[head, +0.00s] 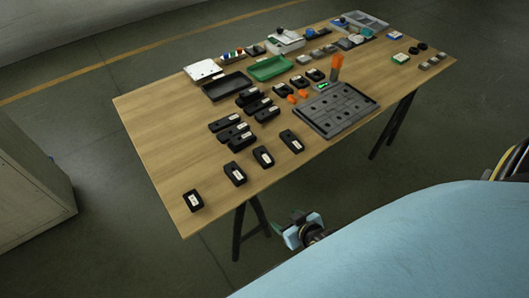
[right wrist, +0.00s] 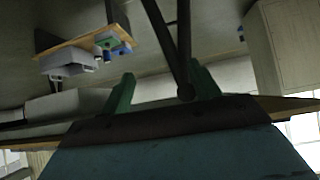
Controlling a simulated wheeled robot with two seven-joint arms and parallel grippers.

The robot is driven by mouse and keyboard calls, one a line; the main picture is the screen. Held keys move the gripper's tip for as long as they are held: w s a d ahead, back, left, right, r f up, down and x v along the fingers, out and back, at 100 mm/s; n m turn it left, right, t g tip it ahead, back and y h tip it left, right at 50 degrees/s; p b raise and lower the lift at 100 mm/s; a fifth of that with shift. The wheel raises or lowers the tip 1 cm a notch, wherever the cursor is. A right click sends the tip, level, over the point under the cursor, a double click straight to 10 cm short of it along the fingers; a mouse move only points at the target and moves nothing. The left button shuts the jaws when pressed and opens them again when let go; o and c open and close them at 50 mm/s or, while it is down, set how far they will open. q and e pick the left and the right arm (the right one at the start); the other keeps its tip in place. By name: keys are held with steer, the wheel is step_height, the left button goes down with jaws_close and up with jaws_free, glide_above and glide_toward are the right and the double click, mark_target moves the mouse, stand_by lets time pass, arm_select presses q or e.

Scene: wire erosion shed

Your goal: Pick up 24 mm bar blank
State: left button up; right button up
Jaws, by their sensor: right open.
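Several black blocks with white labels (head: 235,173) stand on the left and middle of the wooden table (head: 150,140). Small grey pieces (head: 433,62) lie near its right end. The labels are too small to read, so I cannot tell which thing is the 24 mm bar blank. My right gripper (head: 298,228) is beyond the table's front edge, below and apart from the tabletop. In the right wrist view its two green fingers (right wrist: 164,88) are spread with nothing held between them. My left gripper is not in view.
A dark grey tray with holes (head: 337,109) lies at the table's front middle, with an orange upright piece (head: 336,65) behind it. A green tray (head: 270,68) and a black tray (head: 227,86) are at the back. A pale cabinet (head: 30,185) stands at left.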

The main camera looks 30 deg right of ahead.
steer(key=w+d+r+t, duration=0.1)
steer(key=w+r+t, duration=0.1)
steer(key=r, duration=0.5)
steer(key=w+d+r+t, duration=0.1)
steer(key=w+d+r, duration=0.15)
steer(key=r, duration=0.55)
glide_toward(263, 154)
steer(key=shift+t+h, duration=0.3)
steer(key=w+f, duration=0.1)
steer(key=w+f+b, duration=0.1)
steer(key=w, duration=0.1)
steer(key=shift+w+f, duration=0.3)
steer(key=shift+f, duration=0.1)
steer(key=x, duration=0.2)
steer(key=b+x, duration=0.1)
steer(key=x, duration=0.1)
steer(key=shift+w+a+r, duration=0.1)
steer(key=shift+w+a, duration=0.05)
steer(key=shift+w, duration=0.65)
steer(key=c, duration=0.5)
jaws_close()
